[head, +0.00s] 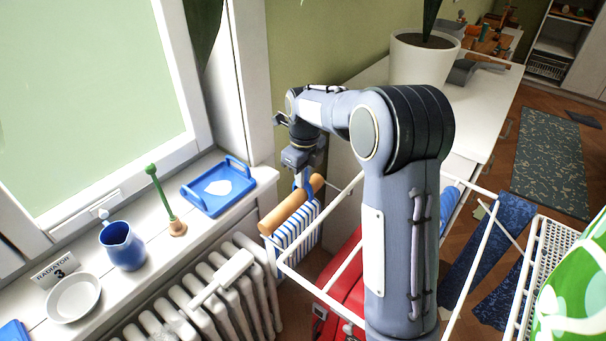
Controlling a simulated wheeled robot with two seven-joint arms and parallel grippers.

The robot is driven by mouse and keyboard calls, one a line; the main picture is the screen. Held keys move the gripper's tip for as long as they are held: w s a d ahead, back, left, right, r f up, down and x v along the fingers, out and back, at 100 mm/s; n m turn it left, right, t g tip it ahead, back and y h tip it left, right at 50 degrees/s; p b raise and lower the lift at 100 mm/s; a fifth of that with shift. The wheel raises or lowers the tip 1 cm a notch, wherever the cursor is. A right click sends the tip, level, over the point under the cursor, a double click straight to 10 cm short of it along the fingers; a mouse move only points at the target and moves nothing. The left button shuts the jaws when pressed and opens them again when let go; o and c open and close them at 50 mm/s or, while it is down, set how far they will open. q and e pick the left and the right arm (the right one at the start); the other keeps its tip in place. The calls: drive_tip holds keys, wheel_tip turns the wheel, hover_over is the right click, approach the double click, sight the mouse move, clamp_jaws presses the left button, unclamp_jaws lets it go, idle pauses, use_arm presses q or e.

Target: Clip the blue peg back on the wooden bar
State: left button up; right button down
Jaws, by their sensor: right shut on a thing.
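The wooden bar (285,209) is a light-brown round rod beside the windowsill, with a blue-and-white striped cloth or bag (300,232) just below it. My right gripper (303,180) points down at the bar's far end and is shut on the blue peg (307,185). The peg is small and mostly hidden by the gripper. It is at or just above the bar; I cannot tell whether it touches or grips it. My left gripper is not in view.
A white wire frame (318,289) surrounds a red case (344,285) below my right arm. The sill (150,262) holds a blue tray (216,205), a blue jug (122,246), a green-handled tool (158,188) and a white dish (73,299). A radiator (225,306) stands below.

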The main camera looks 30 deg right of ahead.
drive_tip(key=shift+f, duration=0.1)
drive_tip(key=c, duration=1.4)
unclamp_jaws()
wheel_tip(320, 180, up, 8)
drive_tip(key=shift+s+f, duration=0.15)
drive_tip(key=shift+f, duration=0.05)
drive_tip(key=shift+s+d+r+n, duration=0.1)
drive_tip(key=shift+s+r+n, duration=0.1)
drive_tip(key=shift+s+n, duration=0.15)
drive_tip(key=shift+s+a+f+n+t+y, duration=0.75)
drive_tip(key=shift+s+a+n, duration=1)
drive_tip(key=shift+s+n, duration=3)
drive_tip(key=shift+s+a+f+n+t+y, duration=0.3)
drive_tip(key=shift+s+a+n+t, duration=1.1)
drive_tip(key=shift+s+n, duration=3.3)
drive_tip(key=shift+s+a+f+n+t+y, duration=0.5)
drive_tip(key=shift+s+a+n, duration=1.55)
drive_tip(key=shift+s+n, duration=2.7)
